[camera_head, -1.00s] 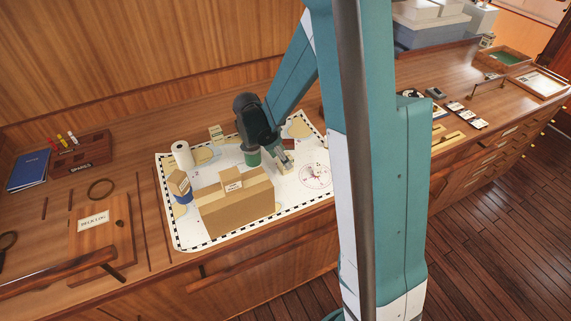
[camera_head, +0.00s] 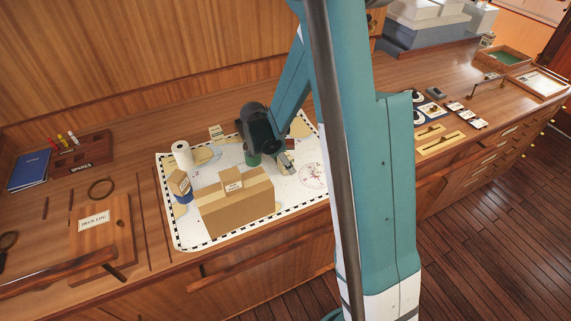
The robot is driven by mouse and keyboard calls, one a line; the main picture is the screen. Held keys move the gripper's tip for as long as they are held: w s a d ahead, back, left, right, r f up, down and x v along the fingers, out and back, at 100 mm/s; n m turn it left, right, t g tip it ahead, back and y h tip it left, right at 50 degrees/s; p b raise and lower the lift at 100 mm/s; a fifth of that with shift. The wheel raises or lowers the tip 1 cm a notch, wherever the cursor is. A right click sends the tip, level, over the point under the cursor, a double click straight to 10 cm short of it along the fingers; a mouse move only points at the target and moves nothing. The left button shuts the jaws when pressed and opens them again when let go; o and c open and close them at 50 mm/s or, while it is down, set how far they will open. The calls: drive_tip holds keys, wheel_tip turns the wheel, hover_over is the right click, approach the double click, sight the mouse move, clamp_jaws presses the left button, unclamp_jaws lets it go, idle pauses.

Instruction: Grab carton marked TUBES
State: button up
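A small brown carton with a white label (camera_head: 232,184) rests on top of a large cardboard box (camera_head: 236,212) on the chart. Another small carton (camera_head: 179,183) sits on a blue can (camera_head: 184,197) to the left. A pale labelled box (camera_head: 215,133) stands behind the chart. The print on these labels is too small to read, so I cannot tell which is marked TUBES. My gripper (camera_head: 285,167) is right of and behind the large box, apart from the small carton on it. Its fingers are small and partly hidden; whether they are open is unclear.
A white roll (camera_head: 182,155) stands left on the chart (camera_head: 181,238). A green can (camera_head: 253,159) is close to my gripper. A pen rack (camera_head: 82,155), a blue book (camera_head: 29,171) and a deck log board (camera_head: 98,238) lie left. The chart's right part is fairly clear.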

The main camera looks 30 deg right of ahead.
drive_tip(key=c, duration=1)
drive_tip(key=shift+r, duration=0.2)
drive_tip(key=shift+r, duration=4.8)
